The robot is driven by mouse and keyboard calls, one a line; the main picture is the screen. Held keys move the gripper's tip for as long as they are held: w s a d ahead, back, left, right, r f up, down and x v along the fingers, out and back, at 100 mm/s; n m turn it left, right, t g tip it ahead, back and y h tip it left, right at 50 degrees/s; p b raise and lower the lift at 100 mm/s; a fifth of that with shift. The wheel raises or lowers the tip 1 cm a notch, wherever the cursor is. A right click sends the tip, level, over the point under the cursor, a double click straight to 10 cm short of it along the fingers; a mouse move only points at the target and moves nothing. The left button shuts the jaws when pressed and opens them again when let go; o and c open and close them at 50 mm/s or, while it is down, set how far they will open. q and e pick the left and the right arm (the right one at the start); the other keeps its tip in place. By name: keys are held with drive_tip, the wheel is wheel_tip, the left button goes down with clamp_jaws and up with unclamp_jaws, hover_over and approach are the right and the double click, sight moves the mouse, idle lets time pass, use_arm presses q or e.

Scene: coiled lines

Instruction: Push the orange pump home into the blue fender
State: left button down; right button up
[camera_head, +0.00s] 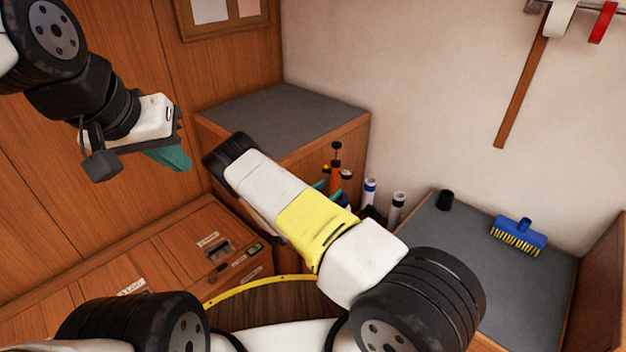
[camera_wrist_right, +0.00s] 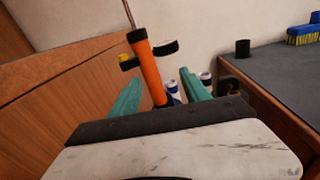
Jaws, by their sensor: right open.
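The orange pump (camera_head: 335,178) stands behind my right forearm in the head view, with a black top. In the right wrist view the pump (camera_wrist_right: 150,70) leans slightly, with black and yellow pieces beside its top. My right gripper (camera_wrist_right: 162,75) is open, its teal fingers on either side of the pump with gaps visible. The pump's lower end is hidden by the gripper body. I cannot make out the blue fender for certain; a little blue shows low behind the pump. My left gripper (camera_head: 172,158) is raised at the left, away from the pump; its jaw gap cannot be judged.
White rolls with dark bands (camera_head: 370,192) stand just right of the pump. A grey-topped counter (camera_head: 465,262) at the right holds a black cup (camera_head: 445,199) and a blue brush (camera_head: 519,232). A grey-topped wooden cabinet (camera_head: 285,112) stands behind my right arm.

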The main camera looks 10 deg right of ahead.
sight(333, 171)
drive_tip(key=shift+w+a+f+n+t+y, duration=0.2)
drive_tip(key=shift+a+f+n+t+y, duration=0.1)
drive_tip(key=shift+f+n, duration=0.2)
drive_tip(key=shift+w+a+f+n+t+y, duration=0.2)
drive_tip(key=shift+a+f+n+t, duration=0.15)
drive_tip(key=shift+f, duration=0.25)
drive_tip(key=x, duration=0.7)
drive_tip(key=shift+d, duration=0.15)
drive_tip(key=shift+c, duration=0.4)
clamp_jaws()
drive_tip(key=shift+r, duration=0.15)
idle(0.4)
drive_tip(key=shift+r, duration=3.1)
drive_tip(key=shift+d, duration=0.1)
